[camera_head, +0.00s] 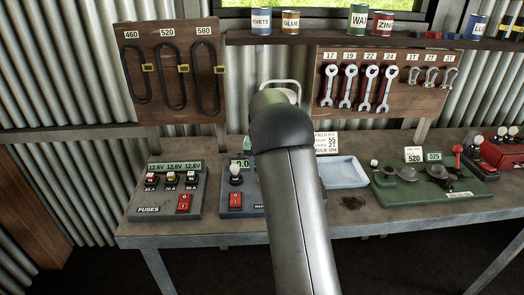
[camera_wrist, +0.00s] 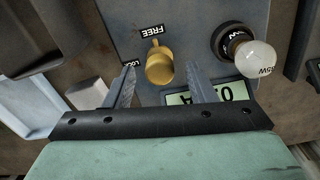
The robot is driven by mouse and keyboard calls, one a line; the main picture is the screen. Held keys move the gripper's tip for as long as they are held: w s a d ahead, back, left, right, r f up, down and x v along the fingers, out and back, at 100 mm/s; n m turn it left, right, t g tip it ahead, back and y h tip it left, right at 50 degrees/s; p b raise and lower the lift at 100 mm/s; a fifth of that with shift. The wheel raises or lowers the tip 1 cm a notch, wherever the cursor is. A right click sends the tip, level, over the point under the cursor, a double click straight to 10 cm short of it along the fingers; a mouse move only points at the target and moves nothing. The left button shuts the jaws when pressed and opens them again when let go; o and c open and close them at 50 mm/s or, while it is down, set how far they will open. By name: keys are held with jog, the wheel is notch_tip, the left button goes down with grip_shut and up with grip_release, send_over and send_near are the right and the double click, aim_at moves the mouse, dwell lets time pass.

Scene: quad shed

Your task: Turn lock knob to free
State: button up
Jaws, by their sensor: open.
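The yellow lock knob (camera_wrist: 160,66) sits on a grey panel (camera_wrist: 185,20) in the wrist view. A FREE label (camera_wrist: 152,30) lies above it and a LOCK label (camera_wrist: 127,68) to its left, both upside down. A narrow part of the knob sticks up towards FREE; I cannot tell its exact setting. My gripper (camera_wrist: 161,69) is open, with one finger left and one right of the knob. Gaps show on both sides; contact is not visible. In the head view my arm hides the knob, the gripper and much of the panel (camera_head: 256,205).
A bulb (camera_wrist: 252,60) stands right of the knob, and a display (camera_wrist: 207,94) lies near the right finger. A blue tray (camera_head: 345,172) is right of my arm. The fuse panel (camera_head: 165,200) stands left, and a green board (camera_head: 425,190) farther right.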

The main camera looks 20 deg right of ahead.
notch_tip(320, 180, up, 17)
dwell(0.4)
jog(key=shift+a, duration=0.15)
jog(key=s+a+f+n, duration=0.2)
jog(key=s+a, duration=0.4)
jog(key=s, duration=0.3)
jog(key=s+a+f+n, duration=0.1)
jog(key=s+a, duration=0.5)
jog(key=s, duration=0.3)
jog(key=s+a+f+n, duration=0.1)
jog(key=s+a+f, duration=0.1)
jog(key=s+f, duration=0.3)
jog(key=s+a+f+n, duration=0.2)
jog(key=s+f, duration=0.3)
jog(key=s, duration=0.8)
jog(key=shift+a+f+t, duration=0.2)
jog(key=shift+a+t, duration=0.2)
jog(key=shift+a, duration=0.4)
